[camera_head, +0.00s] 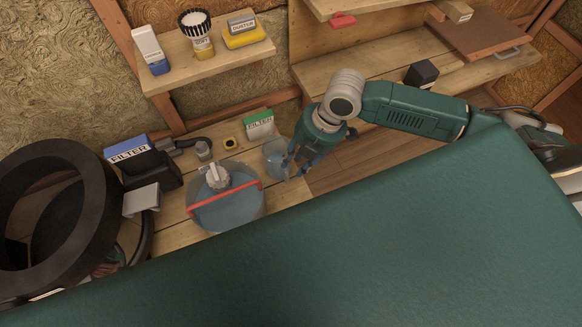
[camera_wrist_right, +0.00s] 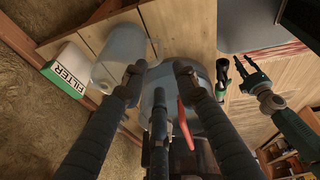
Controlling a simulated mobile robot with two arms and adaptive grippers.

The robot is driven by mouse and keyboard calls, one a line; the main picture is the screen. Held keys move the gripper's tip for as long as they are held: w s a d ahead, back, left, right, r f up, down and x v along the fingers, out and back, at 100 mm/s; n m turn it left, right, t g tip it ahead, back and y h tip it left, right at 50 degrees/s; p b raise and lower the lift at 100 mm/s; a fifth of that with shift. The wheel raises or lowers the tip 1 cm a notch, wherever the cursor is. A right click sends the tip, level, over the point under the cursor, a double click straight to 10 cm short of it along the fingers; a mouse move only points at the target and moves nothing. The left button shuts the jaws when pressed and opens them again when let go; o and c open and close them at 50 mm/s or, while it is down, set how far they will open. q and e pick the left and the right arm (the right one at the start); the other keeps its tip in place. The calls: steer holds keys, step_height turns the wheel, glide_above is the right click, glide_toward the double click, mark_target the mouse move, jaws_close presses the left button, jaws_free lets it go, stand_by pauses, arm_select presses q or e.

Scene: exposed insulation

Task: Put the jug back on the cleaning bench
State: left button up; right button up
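The jug (camera_head: 276,158) is a clear, bluish container at the right end of the wooden cleaning bench (camera_head: 177,236). It looks upright on the planks, and it also shows in the right wrist view (camera_wrist_right: 119,48). My right gripper (camera_head: 293,173) is just to the right of the jug, fingers pointing down, partly overlapping it. In the right wrist view its fingers (camera_wrist_right: 158,72) are spread apart, with the jug beyond the left finger; I cannot tell whether they touch. My left gripper (camera_wrist_right: 249,70) shows only in the right wrist view, fingers apart and empty.
A clear round tank (camera_head: 232,207) with a red handle stands left of the jug. Filter boxes (camera_head: 259,125) (camera_head: 128,149) and small fittings are behind. A big dark ring (camera_head: 84,222) is at left. Shelves (camera_head: 208,57) (camera_head: 385,72) hang above.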

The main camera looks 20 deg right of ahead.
steer(key=v, duration=0.6)
stand_by(0.3)
